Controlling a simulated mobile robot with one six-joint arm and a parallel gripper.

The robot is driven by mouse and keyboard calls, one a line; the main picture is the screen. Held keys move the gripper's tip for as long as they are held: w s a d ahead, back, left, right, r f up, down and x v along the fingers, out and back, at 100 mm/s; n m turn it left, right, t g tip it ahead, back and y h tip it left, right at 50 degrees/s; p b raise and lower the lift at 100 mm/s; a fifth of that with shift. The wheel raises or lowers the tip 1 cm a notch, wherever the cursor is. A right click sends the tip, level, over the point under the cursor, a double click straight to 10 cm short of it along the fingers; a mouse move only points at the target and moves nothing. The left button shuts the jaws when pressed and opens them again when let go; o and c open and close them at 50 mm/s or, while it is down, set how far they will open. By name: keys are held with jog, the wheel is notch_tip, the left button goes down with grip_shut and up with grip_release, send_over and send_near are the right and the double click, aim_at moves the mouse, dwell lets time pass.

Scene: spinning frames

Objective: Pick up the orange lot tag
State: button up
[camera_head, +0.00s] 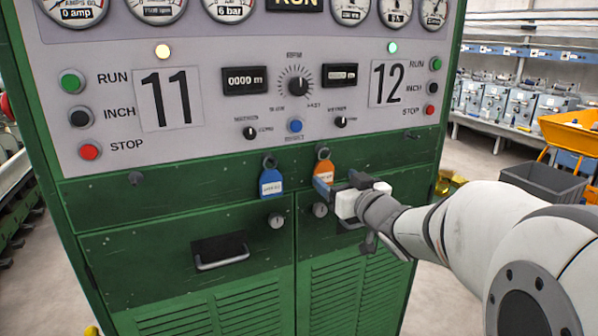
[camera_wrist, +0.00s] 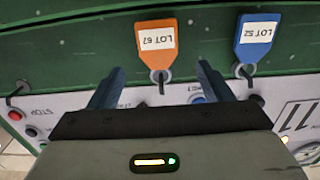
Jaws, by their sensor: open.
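The orange lot tag (camera_head: 323,169) hangs from a hook on the green panel, below the knobs and right of the blue tag. In the wrist view the orange tag (camera_wrist: 155,47) appears upside down with a white label reading LOT 67. My gripper (camera_head: 336,184) is at the lower part of the orange tag in the head view and partly covers it. In the wrist view my gripper's two fingers (camera_wrist: 160,82) are apart, one on each side of the orange tag, with gaps between. I cannot tell how far the tag lies beyond the fingertips.
A blue lot tag (camera_head: 271,183) hangs close on the left; it also shows in the wrist view (camera_wrist: 256,40), near the right finger. Round knobs (camera_head: 276,220) and a recessed handle (camera_head: 221,252) sit on the doors below. The control panel (camera_head: 220,140) carries buttons and dials above.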

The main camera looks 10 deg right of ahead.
aim_at(325, 165)
jog(key=x, duration=0.4)
jog(key=p+x, duration=0.1)
jog(key=shift+w+f, duration=0.3)
jog(key=shift+w, duration=0.1)
jog(key=shift+c, duration=0.3)
jog(key=c, duration=1)
jog(key=shift+r, duration=0.1)
jog(key=shift+r, duration=0.6)
jog(key=shift+s+d+r, duration=0.1)
jog(key=shift+s, duration=0.2)
jog(key=b+v, duration=0.1)
jog(key=v, duration=1.6)
jog(key=shift+s, duration=0.25)
